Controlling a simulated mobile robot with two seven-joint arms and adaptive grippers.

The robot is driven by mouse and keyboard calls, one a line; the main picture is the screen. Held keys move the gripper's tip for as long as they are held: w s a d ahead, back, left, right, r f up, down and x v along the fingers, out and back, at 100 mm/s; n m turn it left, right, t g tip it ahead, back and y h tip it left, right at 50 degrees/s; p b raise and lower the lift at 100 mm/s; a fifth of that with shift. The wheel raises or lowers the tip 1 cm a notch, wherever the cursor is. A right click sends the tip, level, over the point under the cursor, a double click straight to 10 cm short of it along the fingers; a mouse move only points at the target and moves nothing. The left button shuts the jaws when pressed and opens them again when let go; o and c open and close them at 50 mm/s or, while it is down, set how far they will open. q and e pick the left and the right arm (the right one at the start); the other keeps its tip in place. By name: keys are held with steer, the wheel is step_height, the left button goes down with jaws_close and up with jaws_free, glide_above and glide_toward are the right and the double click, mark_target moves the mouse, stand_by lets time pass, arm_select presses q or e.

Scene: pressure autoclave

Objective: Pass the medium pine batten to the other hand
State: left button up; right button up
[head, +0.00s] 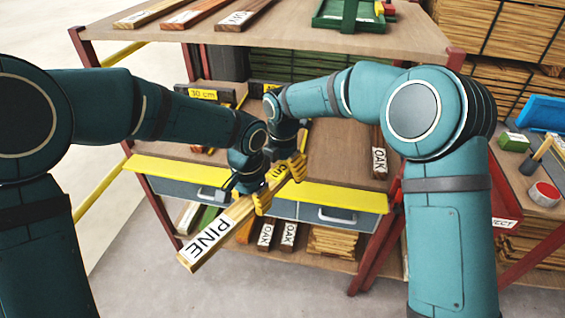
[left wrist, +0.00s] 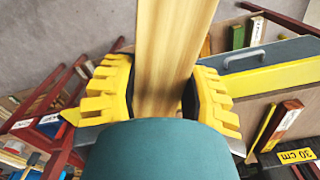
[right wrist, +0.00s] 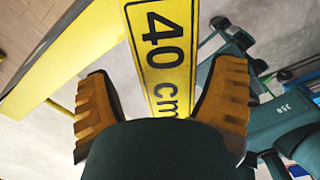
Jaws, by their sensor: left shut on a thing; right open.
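The pine batten (head: 212,236) is a long pale bar marked PINE at its near end. It is held aslant in the air in front of the workbench. My left gripper (head: 247,196) is shut on it near its middle; the left wrist view shows the batten (left wrist: 172,50) between its yellow fingers. My right gripper (head: 286,165) is at the batten's far end. In the right wrist view its fingers (right wrist: 160,105) are spread on either side of a yellow 40 cm label (right wrist: 163,60) on the batten, with gaps showing. The far tip is partly hidden by the grippers.
The workbench (head: 335,150) has a yellow front edge and grey drawers (head: 335,214) behind the batten. Oak pieces (head: 266,235) lie on the lower shelf. A 30 cm piece (head: 203,94) and an oak piece (head: 379,158) rest on the bench. Clear floor lies in front.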

mark_target(252, 198)
steer(key=c, duration=1.4)
arm_select(q)
steer(key=o, duration=1.3)
step_height(252, 198, up, 12)
steer(key=shift+r, duration=0.1)
